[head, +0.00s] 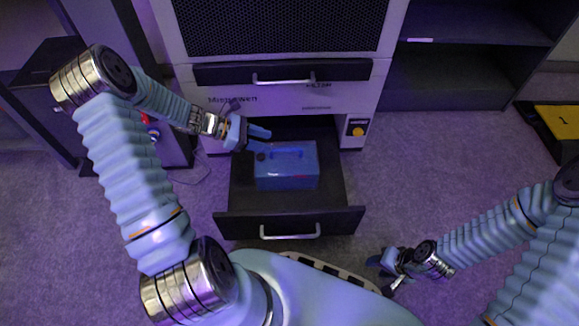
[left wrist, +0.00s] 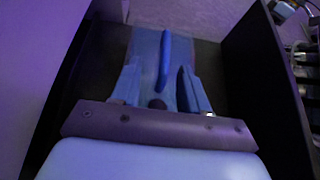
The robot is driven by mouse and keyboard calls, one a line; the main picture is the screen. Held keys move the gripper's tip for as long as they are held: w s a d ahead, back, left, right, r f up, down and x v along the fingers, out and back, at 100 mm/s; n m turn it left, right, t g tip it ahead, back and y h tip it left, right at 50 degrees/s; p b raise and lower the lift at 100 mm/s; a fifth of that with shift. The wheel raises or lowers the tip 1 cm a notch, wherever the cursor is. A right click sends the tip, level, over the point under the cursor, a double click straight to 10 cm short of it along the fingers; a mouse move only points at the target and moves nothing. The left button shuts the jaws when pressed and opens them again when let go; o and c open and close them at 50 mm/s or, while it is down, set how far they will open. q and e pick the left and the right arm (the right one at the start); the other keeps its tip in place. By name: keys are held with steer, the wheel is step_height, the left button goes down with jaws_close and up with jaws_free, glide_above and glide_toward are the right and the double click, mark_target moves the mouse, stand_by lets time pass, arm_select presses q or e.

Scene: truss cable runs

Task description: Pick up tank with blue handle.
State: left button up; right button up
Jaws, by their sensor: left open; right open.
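The tank (head: 287,168) is a translucent blue box in the open lower drawer. Its blue handle (head: 287,153) runs along its top; the handle also shows in the left wrist view (left wrist: 164,62) as a bright blue bar. My left gripper (head: 262,139) is open at the left back of the tank. In the left wrist view its two fingers (left wrist: 159,88) stand apart on either side of the tank's top, with the handle ahead between them. A dark round cap (left wrist: 157,103) lies near the finger bases. My right gripper (head: 378,268) is empty at the lower right, away from the drawer.
The open drawer (head: 236,222) has dark walls around the tank and a silver front handle (head: 290,233). A closed upper drawer (head: 220,75) is above it. Dark shelves (head: 450,80) stand at right. Carpet is clear right of the drawer.

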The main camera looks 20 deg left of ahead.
mark_target(286, 149)
arm_select(q)
steer(key=shift+x, duration=1.25)
steer(key=x, duration=0.2)
steer(key=b+x, duration=0.1)
steer(key=x, duration=0.1)
steer(key=shift+s+d+f+b, duration=0.15)
steer(key=shift+s+d+b, duration=0.15)
steer(key=shift+s, duration=0.05)
steer(key=shift+w+d+f, duration=0.25)
steer(key=shift+d, duration=0.2)
jaws_close()
steer(key=shift+r, duration=0.15)
